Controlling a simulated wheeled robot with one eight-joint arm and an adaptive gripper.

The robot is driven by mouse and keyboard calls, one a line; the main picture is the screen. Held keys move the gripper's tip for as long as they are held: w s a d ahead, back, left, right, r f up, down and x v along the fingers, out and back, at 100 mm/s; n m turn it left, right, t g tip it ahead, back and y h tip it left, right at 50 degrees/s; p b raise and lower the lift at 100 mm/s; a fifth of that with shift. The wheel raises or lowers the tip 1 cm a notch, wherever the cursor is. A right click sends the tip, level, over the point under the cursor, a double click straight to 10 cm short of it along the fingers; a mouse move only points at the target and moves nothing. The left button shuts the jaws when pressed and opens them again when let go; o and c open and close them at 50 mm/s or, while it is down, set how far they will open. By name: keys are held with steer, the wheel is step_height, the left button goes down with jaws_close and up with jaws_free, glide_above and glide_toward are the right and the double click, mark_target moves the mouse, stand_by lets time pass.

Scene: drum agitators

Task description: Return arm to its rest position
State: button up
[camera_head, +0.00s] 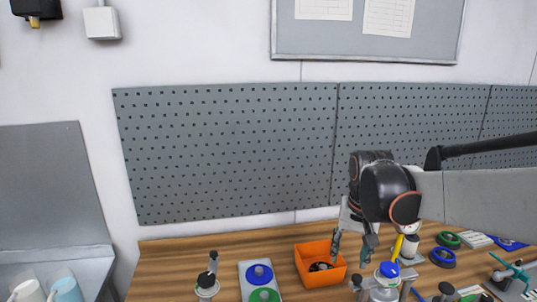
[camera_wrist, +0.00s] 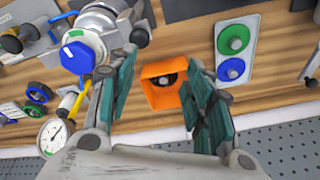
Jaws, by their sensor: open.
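My gripper (camera_head: 353,247) hangs over the wooden bench at the right of the head view, fingers pointing down. In the wrist view my gripper (camera_wrist: 160,100) shows its two green-padded fingers spread wide with nothing between them. Beyond the gap, an orange bin (camera_wrist: 158,92) sits on the bench with a dark round part inside. The same orange bin (camera_head: 309,265) stands just left of my gripper in the head view. My arm reaches in from the right edge.
A blue-capped device (camera_head: 388,270) stands close beside my gripper. A plate with blue and green discs (camera_head: 243,283) lies left of the bin. A pegboard (camera_head: 230,150) rises behind the bench (camera_head: 165,258). Blue and green rings (camera_head: 442,257) lie to the right, below my arm.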

steer(key=s+n+t, duration=0.3)
steer(key=s+t, duration=0.2)
steer(key=s, duration=1.4)
step_height(320, 180, down, 7)
steer(key=b, duration=0.7)
steer(key=shift+s+r, duration=0.2)
stand_by(0.4)
